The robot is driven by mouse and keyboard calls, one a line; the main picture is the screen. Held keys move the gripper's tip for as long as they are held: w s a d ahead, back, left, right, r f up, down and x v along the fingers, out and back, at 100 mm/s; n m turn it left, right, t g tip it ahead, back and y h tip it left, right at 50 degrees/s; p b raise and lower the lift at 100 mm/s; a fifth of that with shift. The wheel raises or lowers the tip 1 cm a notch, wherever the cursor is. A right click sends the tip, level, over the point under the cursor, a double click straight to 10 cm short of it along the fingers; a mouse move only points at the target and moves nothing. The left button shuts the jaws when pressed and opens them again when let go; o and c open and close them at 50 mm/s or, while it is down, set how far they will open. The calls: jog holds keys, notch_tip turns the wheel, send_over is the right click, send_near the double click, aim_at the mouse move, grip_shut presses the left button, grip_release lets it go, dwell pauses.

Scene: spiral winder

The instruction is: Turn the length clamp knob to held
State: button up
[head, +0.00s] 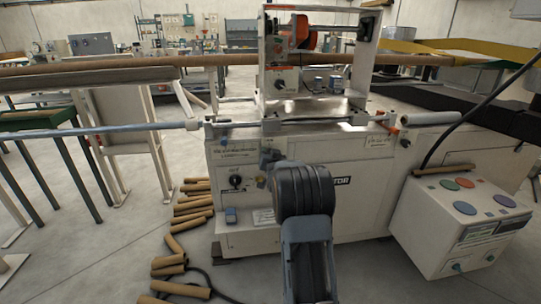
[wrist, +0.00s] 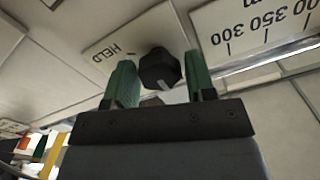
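The length clamp knob (wrist: 158,68) is a dark, faceted knob on the pale machine front, with a light pointer mark on its near side. In the head view my gripper (head: 270,160) is at the machine front (head: 358,205), and I cannot make out the knob there.
A length scale (wrist: 255,30) with numbers around 300 to 400 lies right of the knob. Another dark dial (head: 236,182) is on the panel at left. Cardboard tubes (head: 190,215) litter the floor left of the machine. A control box (head: 440,235) stands at right.

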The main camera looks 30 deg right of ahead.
jog(key=c, duration=0.7)
jog(key=m+b, duration=0.2)
jog(key=m, duration=0.3)
jog(key=shift+f, duration=0.1)
jog(key=m+b, duration=0.1)
jog(key=m, duration=0.4)
jog(key=shift+d, duration=0.1)
jog(key=m, duration=1.3)
jog(key=shift+f+m, duration=0.1)
jog(key=shift+m, duration=0.3)
